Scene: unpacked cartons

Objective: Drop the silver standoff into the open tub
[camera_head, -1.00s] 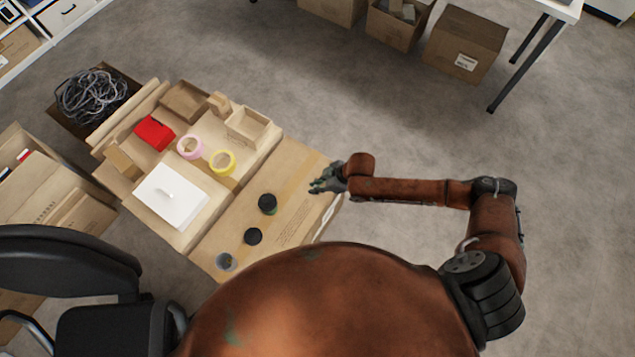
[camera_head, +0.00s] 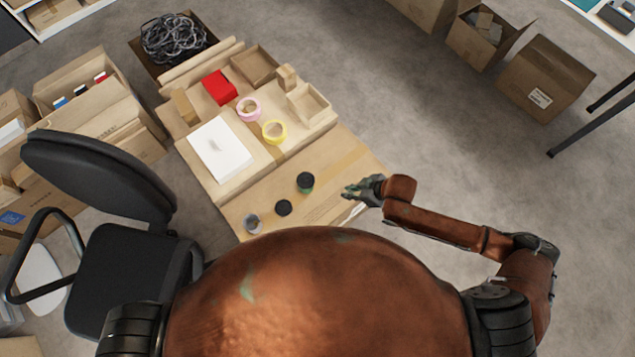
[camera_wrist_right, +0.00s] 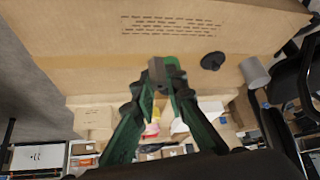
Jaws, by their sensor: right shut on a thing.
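My right gripper (camera_head: 352,191) is above the right end of a long brown carton (camera_head: 325,161). In the right wrist view its green fingers (camera_wrist_right: 160,82) are shut on a small grey piece, which I take for the silver standoff (camera_wrist_right: 157,70). The standoff is too small to make out in the head view. A small grey open tub (camera_head: 253,224) stands at the carton's near left end, apart from the gripper. It also shows in the right wrist view (camera_wrist_right: 255,73), to the right of the fingers. My left gripper is not in view.
Behind are a white box (camera_head: 220,150), yellow tape (camera_head: 274,132), pink tape (camera_head: 249,109) and a red box (camera_head: 219,87). A black chair (camera_head: 125,262) stands left.

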